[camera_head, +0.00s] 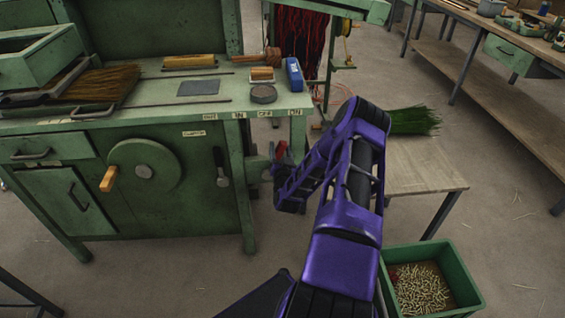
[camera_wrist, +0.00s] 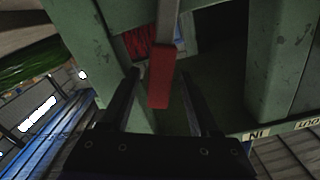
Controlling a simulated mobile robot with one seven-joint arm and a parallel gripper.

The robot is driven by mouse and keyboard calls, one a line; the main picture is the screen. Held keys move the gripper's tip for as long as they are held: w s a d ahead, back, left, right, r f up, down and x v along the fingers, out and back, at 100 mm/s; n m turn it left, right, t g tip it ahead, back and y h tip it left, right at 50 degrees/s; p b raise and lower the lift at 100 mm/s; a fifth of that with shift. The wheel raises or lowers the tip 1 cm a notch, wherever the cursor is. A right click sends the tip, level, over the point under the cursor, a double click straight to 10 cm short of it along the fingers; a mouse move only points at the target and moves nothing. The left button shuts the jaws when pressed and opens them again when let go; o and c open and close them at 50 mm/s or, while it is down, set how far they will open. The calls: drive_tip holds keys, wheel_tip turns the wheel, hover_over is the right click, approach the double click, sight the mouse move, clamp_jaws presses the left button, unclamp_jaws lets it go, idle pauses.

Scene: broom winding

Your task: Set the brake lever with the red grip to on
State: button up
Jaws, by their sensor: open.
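The red grip of the brake lever (camera_wrist: 160,80) hangs in the middle of the wrist view, on a grey bar. My gripper (camera_wrist: 160,90) is open, with one dark finger on each side of the red grip and gaps on both sides. I cannot tell how deep the grip sits between the fingers. In the head view the red grip (camera_head: 281,152) shows at the right side of the green machine (camera_head: 120,190), and my gripper (camera_head: 279,172) is right at it. The lever's mount is partly hidden by my arm.
A handwheel (camera_head: 143,171) with an orange handle and a black-handled lever (camera_head: 220,166) are on the machine's front. A low wooden table (camera_head: 425,165) with green bristles (camera_head: 413,120) stands right of my arm. A green bin (camera_head: 456,265) is on the floor at the lower right.

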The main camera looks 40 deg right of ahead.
drive_tip(key=p+v, duration=0.1)
drive_tip(key=v, duration=1.6)
drive_tip(key=shift+d, duration=0.2)
